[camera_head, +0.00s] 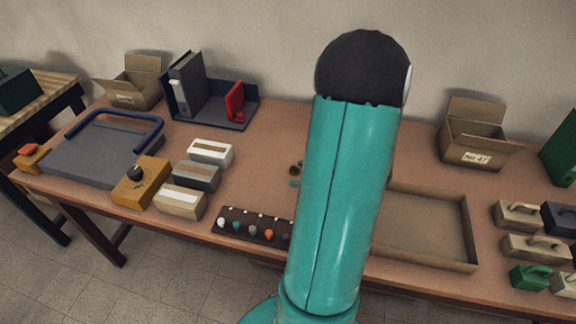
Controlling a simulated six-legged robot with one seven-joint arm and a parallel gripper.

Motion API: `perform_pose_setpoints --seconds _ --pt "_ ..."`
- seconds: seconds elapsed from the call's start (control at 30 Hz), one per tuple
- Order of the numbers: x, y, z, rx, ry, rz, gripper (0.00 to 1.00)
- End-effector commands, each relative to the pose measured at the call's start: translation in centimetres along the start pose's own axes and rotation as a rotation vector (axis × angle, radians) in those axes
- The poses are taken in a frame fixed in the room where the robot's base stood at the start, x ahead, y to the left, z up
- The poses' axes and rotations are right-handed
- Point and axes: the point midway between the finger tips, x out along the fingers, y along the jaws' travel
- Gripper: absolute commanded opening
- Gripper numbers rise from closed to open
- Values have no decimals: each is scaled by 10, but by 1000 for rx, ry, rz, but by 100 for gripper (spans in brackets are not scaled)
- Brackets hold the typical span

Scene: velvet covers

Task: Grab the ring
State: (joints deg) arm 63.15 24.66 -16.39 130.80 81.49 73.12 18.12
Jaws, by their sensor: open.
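No ring shows clearly. Small brown pieces (296,168) and a small teal piece (294,183) lie on the table (255,170) just left of my teal arm, partly hidden by it and too small to make out; I cannot tell if one is a ring. My gripper is not in view; my arm rises through the middle of the picture and covers part of the table.
A dark strip with coloured knobs (252,224) lies at the front edge. A shallow tray (425,225) is right of my arm. Three small boxes (196,177) and a yellow box with a black knob (140,182) stand left. Handled blocks (535,246) crowd the right.

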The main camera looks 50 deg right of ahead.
Motion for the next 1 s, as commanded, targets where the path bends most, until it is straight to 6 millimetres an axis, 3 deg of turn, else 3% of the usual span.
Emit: perform_pose_setpoints --seconds 0.03,0.1,0.2,0.3,0.7,1.0 --pt "-14 -12 -25 86 -6 -74 56" --pt "-30 -26 -50 169 -18 -161 56" --pt "-46 -36 -72 243 -30 -238 56" --pt "-47 -42 -80 268 -36 -265 56" --pt "20 -61 -79 263 -34 -260 56" --pt "43 -67 -78 262 -35 -260 56"
